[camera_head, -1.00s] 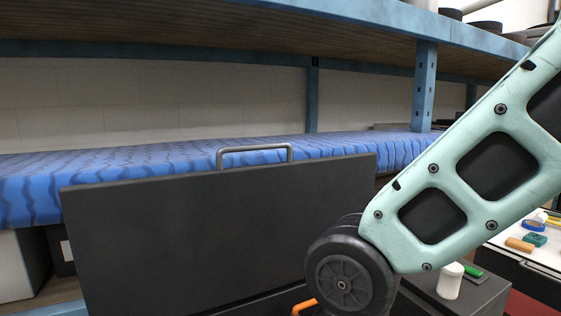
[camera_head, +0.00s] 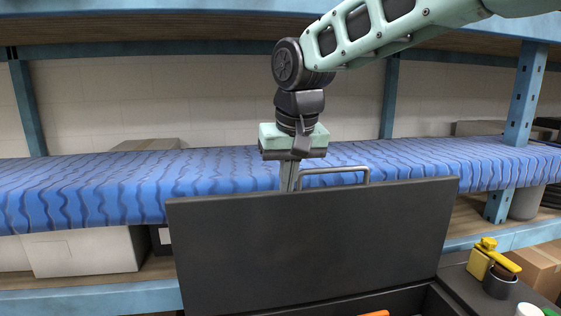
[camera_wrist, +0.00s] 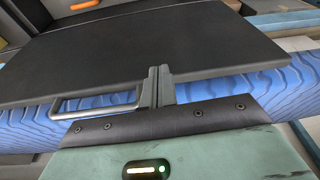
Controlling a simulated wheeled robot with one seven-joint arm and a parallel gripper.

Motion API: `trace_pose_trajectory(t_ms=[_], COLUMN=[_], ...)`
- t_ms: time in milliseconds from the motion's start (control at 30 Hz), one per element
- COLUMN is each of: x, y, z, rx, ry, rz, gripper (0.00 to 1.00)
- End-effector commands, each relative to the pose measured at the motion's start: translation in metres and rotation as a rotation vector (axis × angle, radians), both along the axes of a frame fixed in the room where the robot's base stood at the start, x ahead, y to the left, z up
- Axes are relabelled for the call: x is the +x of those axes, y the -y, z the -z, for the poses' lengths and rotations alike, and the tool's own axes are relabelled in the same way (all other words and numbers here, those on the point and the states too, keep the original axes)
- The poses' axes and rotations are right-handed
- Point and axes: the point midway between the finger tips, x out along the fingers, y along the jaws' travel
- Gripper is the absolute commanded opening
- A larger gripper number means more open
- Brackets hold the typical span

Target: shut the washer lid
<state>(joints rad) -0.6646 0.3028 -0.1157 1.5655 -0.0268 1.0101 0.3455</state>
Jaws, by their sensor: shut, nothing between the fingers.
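The washer lid (camera_head: 315,245) is a dark grey panel standing raised, nearly upright, with the open dark tub (camera_head: 405,301) below its lower edge. A grey bar handle (camera_head: 335,171) sits on the lid's top edge. My gripper (camera_head: 289,184) points down at the top edge, just left of the handle, with its fingertips partly hidden behind the lid. In the wrist view the shut fingers (camera_wrist: 158,75) are at the edge of the lid (camera_wrist: 130,50), beside the end of the handle (camera_wrist: 95,102). I cannot tell whether they touch the lid.
A shelf with a blue wavy-patterned cover (camera_head: 90,185) runs behind the lid. A blue shelf post (camera_head: 525,95) stands at right. A yellow object (camera_head: 492,258) and a dark cup (camera_head: 499,283) are right of the lid. A white box (camera_head: 80,252) sits on the lower shelf.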

Motion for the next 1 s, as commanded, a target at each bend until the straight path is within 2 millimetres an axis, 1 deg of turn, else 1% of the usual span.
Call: trace_pose_trajectory(t_ms=[33,100,200,300,367,467,800,1000], x=[0.015,0.03,0.042,0.047,0.049,0.053,0.073,0.079], y=[-0.004,-0.005,-0.007,-0.007,-0.007,-0.007,-0.009,-0.011], z=[-0.022,-0.038,-0.051,-0.053,-0.049,-0.036,0.019,0.036], rx=[-0.005,-0.011,-0.017,-0.02,-0.02,-0.021,-0.021,-0.019], ry=[0.024,0.049,0.073,0.081,0.082,0.08,0.079,0.081], rz=[0.025,0.057,0.085,0.097,0.098,0.097,0.096,0.096], gripper=[0.0,0.0,0.0,0.0,0.0,0.0,0.0,0.0])
